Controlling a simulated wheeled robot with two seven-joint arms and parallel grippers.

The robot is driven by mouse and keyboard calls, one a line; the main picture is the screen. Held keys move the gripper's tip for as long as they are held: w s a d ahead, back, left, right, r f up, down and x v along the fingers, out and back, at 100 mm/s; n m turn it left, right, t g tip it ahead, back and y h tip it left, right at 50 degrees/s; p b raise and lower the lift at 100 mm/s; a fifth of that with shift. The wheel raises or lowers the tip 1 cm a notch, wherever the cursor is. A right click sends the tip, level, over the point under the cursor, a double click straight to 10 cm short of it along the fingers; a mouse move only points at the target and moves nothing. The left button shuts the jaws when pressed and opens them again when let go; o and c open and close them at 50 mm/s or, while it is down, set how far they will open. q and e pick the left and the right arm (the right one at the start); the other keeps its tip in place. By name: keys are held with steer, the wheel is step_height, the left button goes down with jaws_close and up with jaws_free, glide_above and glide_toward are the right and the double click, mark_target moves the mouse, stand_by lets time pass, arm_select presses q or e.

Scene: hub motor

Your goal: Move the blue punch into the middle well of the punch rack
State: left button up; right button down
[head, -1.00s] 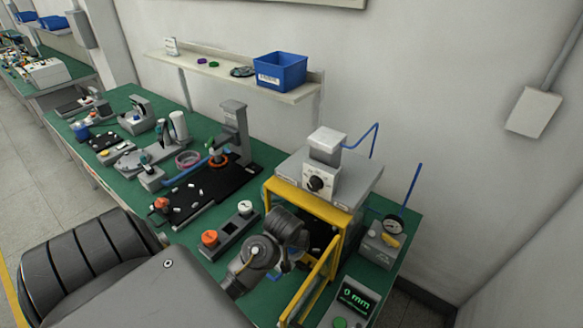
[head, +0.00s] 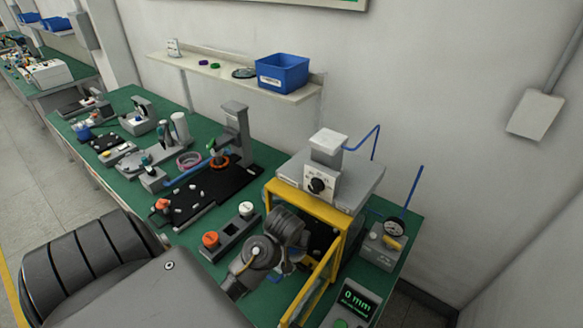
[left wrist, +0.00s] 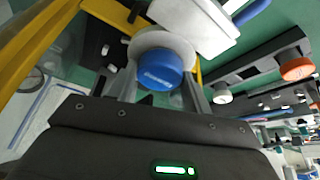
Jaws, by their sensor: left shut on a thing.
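The blue punch (left wrist: 160,70) is between the fingers of my left gripper (left wrist: 160,88) in the left wrist view, its round blue cap facing the camera. A pale round disc shows just behind the cap. My left gripper is shut on the punch. In the head view my left wrist hides the fingers and punch, in front of the yellow-framed press. The dark punch rack (head: 222,250) stands to the left of my wrist. It holds an orange punch (head: 210,239) at its near end and a white punch (head: 246,208) at its far end; its middle well looks empty. My right gripper is not in view.
The press has a yellow guard frame (head: 318,208) close to my left wrist. A gauge unit (head: 384,243) and a display box (head: 355,301) stand right of it. A black tray (head: 226,184) with small parts lies behind the rack.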

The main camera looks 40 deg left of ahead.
arm_select(q)
steer(key=shift+r, duration=3.95)
